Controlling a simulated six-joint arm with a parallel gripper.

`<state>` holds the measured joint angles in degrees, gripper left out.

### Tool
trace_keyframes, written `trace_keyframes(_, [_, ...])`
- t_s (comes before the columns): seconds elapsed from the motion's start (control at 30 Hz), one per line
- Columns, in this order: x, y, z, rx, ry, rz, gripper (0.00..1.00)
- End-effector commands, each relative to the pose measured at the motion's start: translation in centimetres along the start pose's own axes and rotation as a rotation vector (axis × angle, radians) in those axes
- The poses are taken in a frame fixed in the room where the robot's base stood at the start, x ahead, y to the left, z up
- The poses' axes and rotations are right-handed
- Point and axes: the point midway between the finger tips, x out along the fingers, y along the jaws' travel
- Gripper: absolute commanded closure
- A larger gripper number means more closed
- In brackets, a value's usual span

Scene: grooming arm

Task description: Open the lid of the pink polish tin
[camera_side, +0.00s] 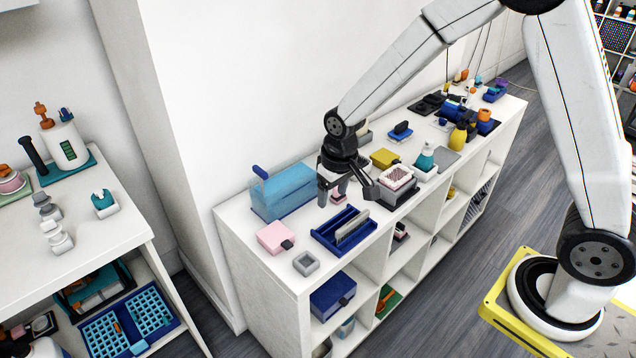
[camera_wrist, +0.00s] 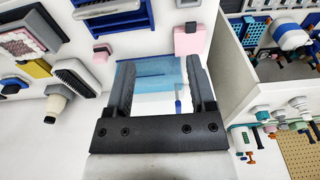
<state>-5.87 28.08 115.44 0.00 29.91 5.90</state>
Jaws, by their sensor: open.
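A flat pink box (camera_side: 275,237) with a small dark knob on its edge sits near the left end of the white shelf top; I take it for the pink polish tin. It looks closed. It also shows at the upper right in the wrist view (camera_wrist: 188,40). My gripper (camera_side: 346,192) is above the shelf top, to the right of the pink box and apart from it. In the wrist view its two fingers (camera_wrist: 160,88) are spread with nothing held. The light blue box shows in the gap beyond them.
A light blue box (camera_side: 283,192) stands behind the pink box against the wall.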

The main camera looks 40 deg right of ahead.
Motion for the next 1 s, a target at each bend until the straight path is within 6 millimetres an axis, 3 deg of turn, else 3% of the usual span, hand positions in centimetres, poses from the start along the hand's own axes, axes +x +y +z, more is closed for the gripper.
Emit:
trace_keyframes(0.3, [5.4,-3.1,-4.8,-0.002,-0.062,0.004,0.29])
trace_keyframes(0.6, [9.9,-5.5,-7.2,-0.001,-0.105,0.01,0.29])
trace_keyframes(1.0, [11.1,-6.1,-7.7,0.0,-0.115,0.012,0.29])
